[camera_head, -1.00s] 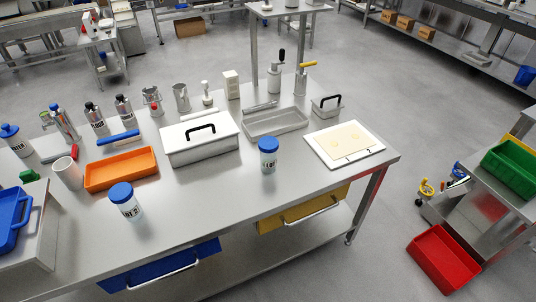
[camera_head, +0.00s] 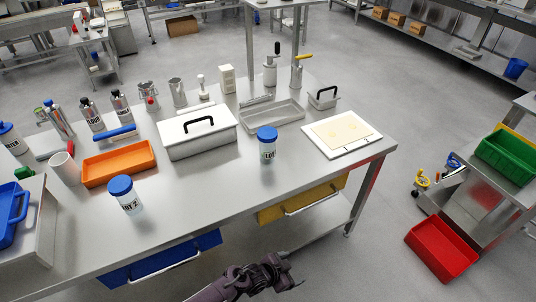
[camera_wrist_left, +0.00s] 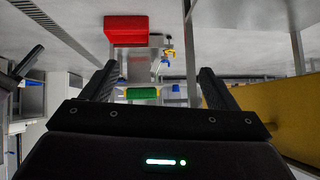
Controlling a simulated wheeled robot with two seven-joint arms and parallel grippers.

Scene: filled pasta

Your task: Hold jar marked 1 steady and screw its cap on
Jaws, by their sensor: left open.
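A clear jar with a blue cap (camera_head: 267,143) stands upright near the front edge of the steel table. Its label reads "LOT"; I cannot read its number. A second blue-capped jar (camera_head: 125,195) stands further left, with a label that seems to end in 2. A blue cap sits on top of each jar; I cannot tell how tight. My left gripper (camera_head: 289,269) is off the table's front edge, below and apart from the jars. In the left wrist view its two fingers (camera_wrist_left: 156,85) are spread and empty.
Behind the jars are a lidded white box (camera_head: 197,143), an orange tray (camera_head: 117,177), a metal tray (camera_head: 272,127) and a white board (camera_head: 341,148). Yellow (camera_head: 300,204) and blue drawers hang under the table's front. The tabletop between the two jars is clear.

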